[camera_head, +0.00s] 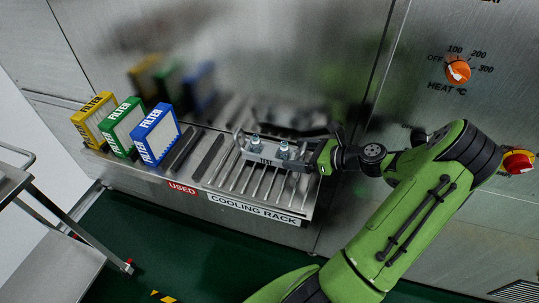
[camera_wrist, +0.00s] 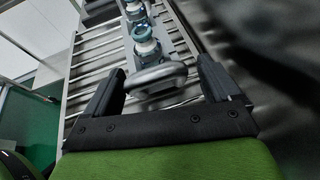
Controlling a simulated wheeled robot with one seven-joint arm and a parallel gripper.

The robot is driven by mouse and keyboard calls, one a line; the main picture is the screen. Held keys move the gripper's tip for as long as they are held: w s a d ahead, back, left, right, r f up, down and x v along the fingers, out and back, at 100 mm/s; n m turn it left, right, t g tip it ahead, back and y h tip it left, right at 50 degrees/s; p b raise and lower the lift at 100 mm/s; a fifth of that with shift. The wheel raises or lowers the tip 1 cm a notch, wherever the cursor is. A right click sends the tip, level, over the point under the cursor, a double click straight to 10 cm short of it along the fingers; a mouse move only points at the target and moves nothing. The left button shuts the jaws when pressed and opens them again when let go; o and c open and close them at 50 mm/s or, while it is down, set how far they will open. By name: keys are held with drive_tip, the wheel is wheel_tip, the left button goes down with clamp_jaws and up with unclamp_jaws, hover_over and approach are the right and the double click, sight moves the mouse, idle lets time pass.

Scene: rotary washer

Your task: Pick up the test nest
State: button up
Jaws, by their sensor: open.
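The test nest (camera_head: 265,158) is a grey metal block labelled TEST, with two blue-capped bottles on it and a handle at each end. It sits on the cooling rack (camera_head: 254,209). In the wrist view, the test nest's near handle (camera_wrist: 158,77) is a rounded grey loop, with the bottles (camera_wrist: 145,40) beyond it. My gripper (camera_head: 312,157) is at the right end of the nest. In the wrist view, my gripper (camera_wrist: 162,85) has its two black fingers apart, one on each side of the handle. Whether a finger touches it is unclear.
Yellow (camera_head: 95,119), green (camera_head: 124,128) and blue (camera_head: 157,134) filter boxes stand at the left of the ledge, above the USED label. A steel wall with an orange heat knob (camera_head: 457,69) rises behind. A metal cart (camera_head: 62,262) stands at lower left.

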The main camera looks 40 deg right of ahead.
drive_tip(key=shift+w+f, duration=0.1)
drive_tip(key=shift+w, duration=0.1)
drive_tip(key=shift+s, duration=0.1)
drive_tip(key=shift+c, duration=0.3)
drive_tip(key=c, duration=1)
